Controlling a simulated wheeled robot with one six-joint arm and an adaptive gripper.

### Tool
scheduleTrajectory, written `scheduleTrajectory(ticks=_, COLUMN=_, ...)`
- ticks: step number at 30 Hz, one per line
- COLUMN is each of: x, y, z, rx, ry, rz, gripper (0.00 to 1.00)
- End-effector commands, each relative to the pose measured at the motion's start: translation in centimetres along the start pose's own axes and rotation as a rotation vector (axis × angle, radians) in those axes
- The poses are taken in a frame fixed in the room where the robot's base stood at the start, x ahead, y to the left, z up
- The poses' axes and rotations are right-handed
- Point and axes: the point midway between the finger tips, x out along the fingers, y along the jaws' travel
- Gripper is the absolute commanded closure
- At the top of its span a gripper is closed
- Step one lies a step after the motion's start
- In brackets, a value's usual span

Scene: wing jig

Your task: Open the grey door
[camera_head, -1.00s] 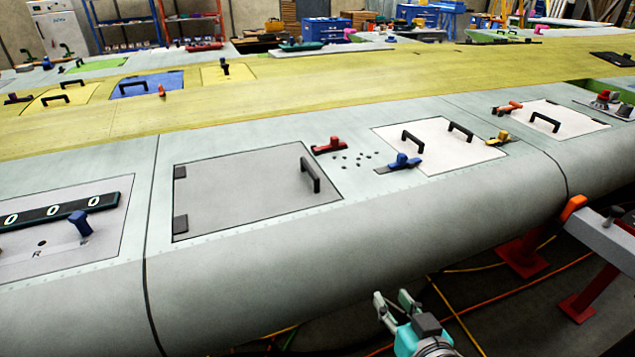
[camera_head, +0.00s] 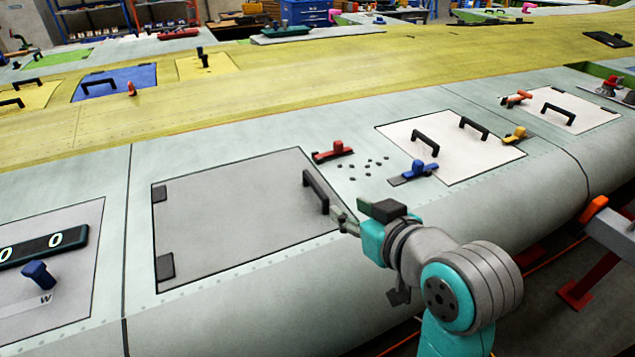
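The grey door (camera_head: 225,215) is a flat panel in the pale green wing surface, with two dark hinges on its left edge. It lies shut, flush with the skin around it. Its black bar handle (camera_head: 314,189) stands up near the right edge. My gripper (camera_head: 340,215) is just right of the handle's lower end, with its fingertips pointing left towards it. The fingers are small and seen from the side, so their opening and any contact with the handle cannot be made out.
A red clamp (camera_head: 333,152) and several dark holes lie right of the door. A blue clamp (camera_head: 414,173) sits by a white panel (camera_head: 462,150) with two black handles. A panel with a number strip (camera_head: 45,246) is at left. The grey door's surface is clear.

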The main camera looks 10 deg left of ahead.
Motion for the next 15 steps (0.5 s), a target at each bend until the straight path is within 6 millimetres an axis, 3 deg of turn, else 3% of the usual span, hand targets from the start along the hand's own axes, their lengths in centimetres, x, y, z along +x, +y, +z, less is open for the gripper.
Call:
scheduleTrajectory(ticks=5, x=1.7, y=-0.1, z=0.0, rx=0.001, ry=-0.002, rz=-0.002, gripper=0.60)
scheduleTrajectory(ticks=15, x=7.5, y=-0.1, z=0.0, rx=0.001, ry=0.000, rz=-0.002, gripper=0.60)
